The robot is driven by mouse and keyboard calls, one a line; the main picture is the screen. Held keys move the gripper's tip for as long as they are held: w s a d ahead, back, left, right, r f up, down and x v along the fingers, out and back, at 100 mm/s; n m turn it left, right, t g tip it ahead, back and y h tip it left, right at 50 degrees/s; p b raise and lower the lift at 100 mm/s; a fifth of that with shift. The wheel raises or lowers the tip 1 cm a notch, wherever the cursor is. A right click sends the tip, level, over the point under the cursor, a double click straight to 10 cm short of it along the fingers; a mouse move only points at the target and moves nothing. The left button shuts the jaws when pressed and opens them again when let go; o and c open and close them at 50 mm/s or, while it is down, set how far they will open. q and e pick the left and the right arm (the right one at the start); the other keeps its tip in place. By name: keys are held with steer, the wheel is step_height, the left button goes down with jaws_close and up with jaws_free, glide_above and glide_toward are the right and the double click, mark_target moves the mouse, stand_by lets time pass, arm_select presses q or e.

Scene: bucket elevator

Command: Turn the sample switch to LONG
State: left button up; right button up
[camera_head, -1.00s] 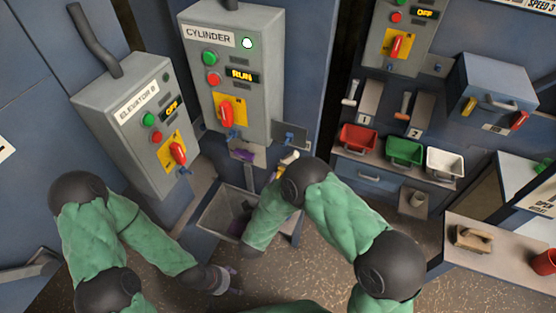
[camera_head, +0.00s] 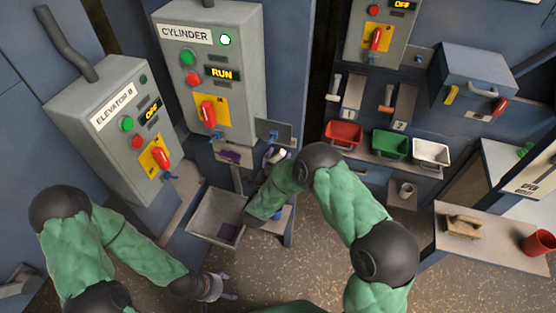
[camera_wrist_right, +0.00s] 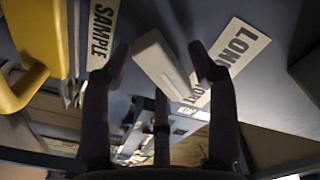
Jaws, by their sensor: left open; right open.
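In the right wrist view, a white switch lever (camera_wrist_right: 160,65) stands between the spread fingers of my right gripper (camera_wrist_right: 160,60). I cannot tell if they touch it. A SAMPLE label (camera_wrist_right: 101,35) is at the upper left. A LONG label (camera_wrist_right: 236,45) is at the right, with a partly hidden label ending in "ORT" (camera_wrist_right: 192,104) below it. The lever's lower end lies near these two labels. In the head view, my right gripper (camera_head: 277,156) is open below the CYLINDER box, its fingers small and partly hidden. My left gripper (camera_head: 217,289) is open and empty, low over the floor.
The CYLINDER box (camera_head: 240,100) reads RUN; the ELEVATOR B box (camera_head: 88,95) at left reads OFF. A grey bin (camera_head: 205,217) stands beside my right forearm. Red (camera_head: 343,135), green (camera_head: 389,145) and white (camera_head: 431,153) trays are at right. A yellow part (camera_wrist_right: 30,60) is close at left in the wrist view.

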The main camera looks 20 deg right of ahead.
steer(key=shift+c, duration=0.2)
steer(key=c, duration=1.1)
steer(key=shift+n, duration=0.3)
steer(key=n, duration=0.3)
steer(key=n+p, duration=0.1)
steer(key=n, duration=0.2)
steer(key=shift+d+r, duration=0.1)
steer(key=shift+r, duration=0.1)
steer(key=n+p, duration=0.1)
steer(key=n, duration=0.2)
steer(key=shift+r+n, duration=0.1)
steer(key=shift+n, duration=0.2)
steer(key=shift+n+p, duration=0.55)
steer(key=shift+n, duration=1.25)
